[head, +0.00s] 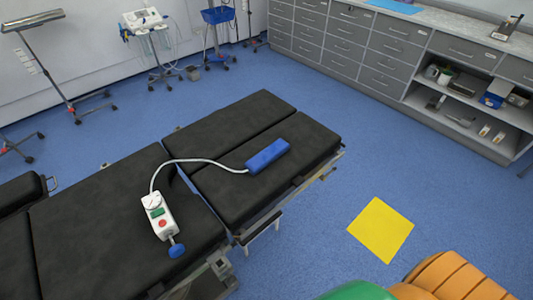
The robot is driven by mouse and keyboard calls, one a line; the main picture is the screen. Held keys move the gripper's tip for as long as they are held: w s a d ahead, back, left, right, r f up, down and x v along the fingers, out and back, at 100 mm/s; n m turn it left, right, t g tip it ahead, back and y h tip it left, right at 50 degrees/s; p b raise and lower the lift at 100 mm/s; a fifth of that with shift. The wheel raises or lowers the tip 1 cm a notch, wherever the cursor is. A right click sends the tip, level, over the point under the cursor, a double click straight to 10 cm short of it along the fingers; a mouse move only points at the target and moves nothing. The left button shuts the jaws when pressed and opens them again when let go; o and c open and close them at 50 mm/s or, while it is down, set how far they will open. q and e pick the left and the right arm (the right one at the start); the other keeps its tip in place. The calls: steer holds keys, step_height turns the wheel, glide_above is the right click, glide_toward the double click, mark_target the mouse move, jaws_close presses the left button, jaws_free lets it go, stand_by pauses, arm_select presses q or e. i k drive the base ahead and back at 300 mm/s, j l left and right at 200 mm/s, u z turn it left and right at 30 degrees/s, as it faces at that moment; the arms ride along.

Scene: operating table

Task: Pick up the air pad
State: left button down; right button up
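A small blue pad (268,156), which looks like the air pad, lies flat on the black operating table (230,130). A pale hose (205,160) runs in a curve from its left end to a white hand unit (158,216) on the table's nearer section. The unit has a green patch, a red button and a blue bulb (177,250) at its lower end. Neither of my grippers is in view, and nothing covers the pad.
A yellow square (380,230) lies on the blue floor right of the table. Grey drawer cabinets (350,45) line the back right. Wheeled stands (160,60) are at the back left. The floor between table and cabinets is clear.

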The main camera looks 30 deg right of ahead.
mark_target(255, 164)
steer(key=l, duration=0.7)
steer(key=i+l, duration=0.15)
steer(key=l, duration=1.2)
steer(key=i, duration=0.05)
